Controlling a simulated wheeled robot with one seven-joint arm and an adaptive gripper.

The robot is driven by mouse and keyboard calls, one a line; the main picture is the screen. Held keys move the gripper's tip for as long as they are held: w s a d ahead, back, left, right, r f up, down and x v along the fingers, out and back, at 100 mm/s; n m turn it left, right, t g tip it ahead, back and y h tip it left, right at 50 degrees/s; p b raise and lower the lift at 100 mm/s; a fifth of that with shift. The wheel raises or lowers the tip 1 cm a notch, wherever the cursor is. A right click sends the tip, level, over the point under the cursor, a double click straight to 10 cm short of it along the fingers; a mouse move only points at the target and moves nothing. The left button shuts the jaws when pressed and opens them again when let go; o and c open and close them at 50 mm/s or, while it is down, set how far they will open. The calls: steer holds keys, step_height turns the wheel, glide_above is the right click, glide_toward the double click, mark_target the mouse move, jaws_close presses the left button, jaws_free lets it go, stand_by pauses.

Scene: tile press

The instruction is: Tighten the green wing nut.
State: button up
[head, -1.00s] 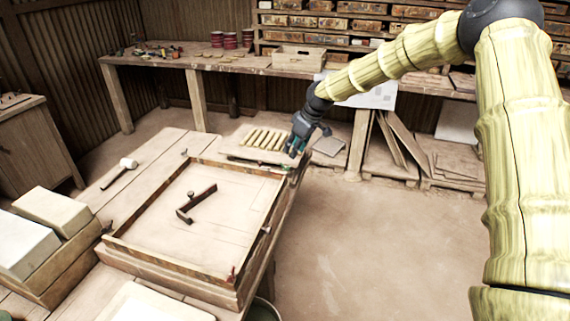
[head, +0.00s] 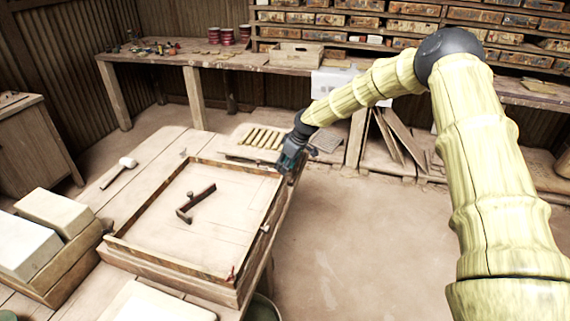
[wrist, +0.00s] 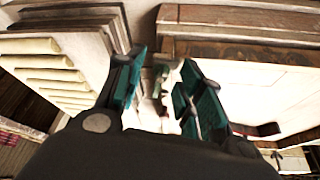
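My gripper (head: 288,167) is at the far right corner of the wooden frame (head: 145,258) on the bench. It points down. In the wrist view its teal fingers (wrist: 162,80) stand apart, with a gap between them. A small dark greenish shape (wrist: 160,73) shows in that gap; I cannot tell whether it is the green wing nut. No green wing nut is clearly visible in the head view, where my gripper covers that corner. A small red fitting (head: 231,274) sits at the near right corner, and a pale one (head: 265,228) on the right side.
A dark bracket-shaped tool (head: 197,203) lies inside the frame. A mallet (head: 119,172) and pale blocks (head: 27,245) are on the left. A tray of yellowish strips (head: 262,137) lies behind the frame. The floor right of the bench is clear.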

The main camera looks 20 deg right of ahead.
steer(key=shift+f, duration=0.1)
steer(key=shift+c, duration=0.3)
jaws_close()
